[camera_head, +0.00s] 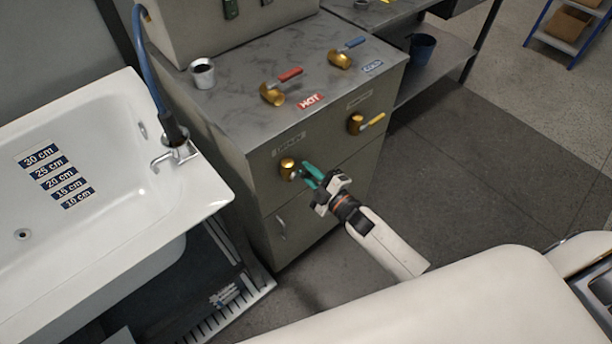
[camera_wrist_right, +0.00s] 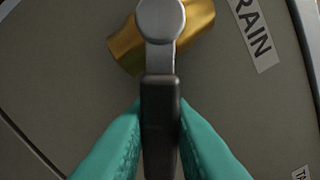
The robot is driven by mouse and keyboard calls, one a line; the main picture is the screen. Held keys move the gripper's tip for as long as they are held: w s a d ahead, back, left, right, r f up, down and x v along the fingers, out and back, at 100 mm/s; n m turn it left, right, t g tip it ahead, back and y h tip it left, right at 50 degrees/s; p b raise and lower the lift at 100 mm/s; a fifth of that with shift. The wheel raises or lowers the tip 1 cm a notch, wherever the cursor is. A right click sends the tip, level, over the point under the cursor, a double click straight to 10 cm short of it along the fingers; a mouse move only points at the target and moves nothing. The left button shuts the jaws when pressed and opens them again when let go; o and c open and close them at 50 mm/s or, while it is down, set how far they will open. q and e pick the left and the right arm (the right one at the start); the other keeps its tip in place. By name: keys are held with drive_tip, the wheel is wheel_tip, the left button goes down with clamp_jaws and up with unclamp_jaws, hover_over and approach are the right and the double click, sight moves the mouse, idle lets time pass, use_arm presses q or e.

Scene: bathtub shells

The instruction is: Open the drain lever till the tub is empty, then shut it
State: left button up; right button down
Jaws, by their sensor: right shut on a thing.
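The drain lever (camera_wrist_right: 160,65) is a grey arm with a black grip on a brass valve (camera_head: 288,168), on the front of the grey cabinet. My right gripper (camera_head: 309,174) has teal fingers; in the right wrist view they are shut on the black grip (camera_wrist_right: 160,110), one on each side. The lever points right from its valve in the head view. A partly cut-off label reading "RAIN" (camera_wrist_right: 254,30) is beside the valve. The white tub (camera_head: 110,130) is at the left, with depth labels (camera_head: 58,178) and a drain hole (camera_head: 22,234). I make out no water surface in it. My left gripper is not in view.
On the cabinet top (camera_head: 235,110) are a red-handled HOT valve (camera_head: 280,87), a blue-handled COLD valve (camera_head: 345,54) and a metal cup (camera_head: 202,73). Open floor (camera_head: 480,165) lies right.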

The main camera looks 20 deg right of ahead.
drive_tip(key=n, duration=0.1)
drive_tip(key=r+n, duration=0.1)
drive_tip(key=n, duration=0.1)
drive_tip(key=shift+w+d+r+n, duration=0.1)
drive_tip(key=shift+d+r+n, duration=0.15)
drive_tip(key=shift+d+n, duration=0.05)
drive_tip(key=shift+d+r+n, duration=0.1)
drive_tip(key=shift+r+n, duration=0.25)
drive_tip(key=shift+n, duration=0.35)
drive_tip(key=shift+r+n, duration=0.3)
drive_tip(key=shift+n, duration=0.4)
drive_tip(key=c, duration=1.3)
unclamp_jaws()
drive_tip(key=b+v, duration=0.1)
drive_tip(key=v, duration=1.1)
drive_tip(key=shift+r, duration=0.1)
